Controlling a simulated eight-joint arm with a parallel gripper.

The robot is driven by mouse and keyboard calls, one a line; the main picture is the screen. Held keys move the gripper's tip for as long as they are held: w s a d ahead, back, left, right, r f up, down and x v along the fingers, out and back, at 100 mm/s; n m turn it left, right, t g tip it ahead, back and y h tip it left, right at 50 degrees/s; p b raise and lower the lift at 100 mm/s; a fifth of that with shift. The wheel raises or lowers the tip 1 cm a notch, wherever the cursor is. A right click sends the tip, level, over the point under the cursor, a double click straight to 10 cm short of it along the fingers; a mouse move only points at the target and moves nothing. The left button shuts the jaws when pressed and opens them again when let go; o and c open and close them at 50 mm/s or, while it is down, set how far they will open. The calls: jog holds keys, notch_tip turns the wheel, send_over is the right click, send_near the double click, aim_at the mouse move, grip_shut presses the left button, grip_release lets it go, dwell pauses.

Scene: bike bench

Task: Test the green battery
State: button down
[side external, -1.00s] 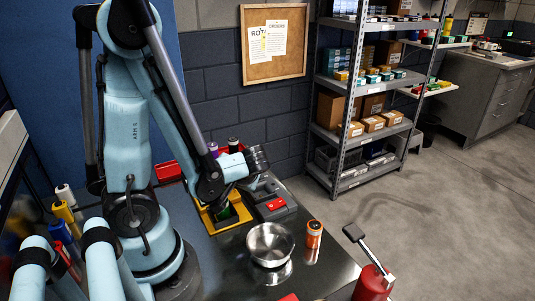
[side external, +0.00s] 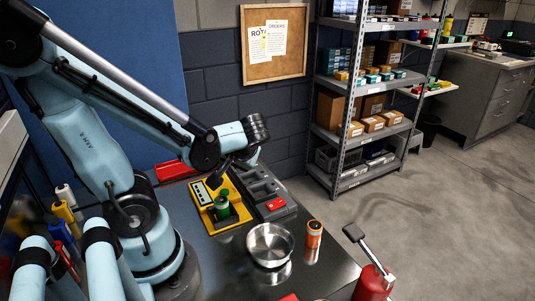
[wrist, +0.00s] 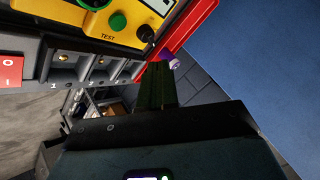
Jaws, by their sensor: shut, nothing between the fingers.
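The green battery (side external: 222,208) stands upright in the yellow tester (side external: 206,218) on the bench. The tester has a green button (side external: 225,192) and a pale panel (side external: 201,192), too small to read. My gripper (side external: 216,177) is shut and empty, above the tester's back part and apart from the green battery. Its dark fingers (wrist: 157,88) also show in the wrist view.
A grey charger (side external: 262,187) with open slots is right of the tester. A red bin (side external: 174,170) is behind, with a purple battery (wrist: 172,62) by it in the wrist view. A metal bowl (side external: 270,243) and an orange battery (side external: 314,233) stand in front.

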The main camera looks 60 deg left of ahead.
notch_tip(320, 180, up, 5)
jog(key=m+h, duration=0.8)
jog(key=m, duration=0.1)
send_over(224, 191)
jog(key=shift+d+r+m+t+h, duration=0.1)
jog(key=shift+r+m+t+h, duration=0.45)
jog(key=shift+r, duration=0.5)
jog(key=shift+f, duration=7)
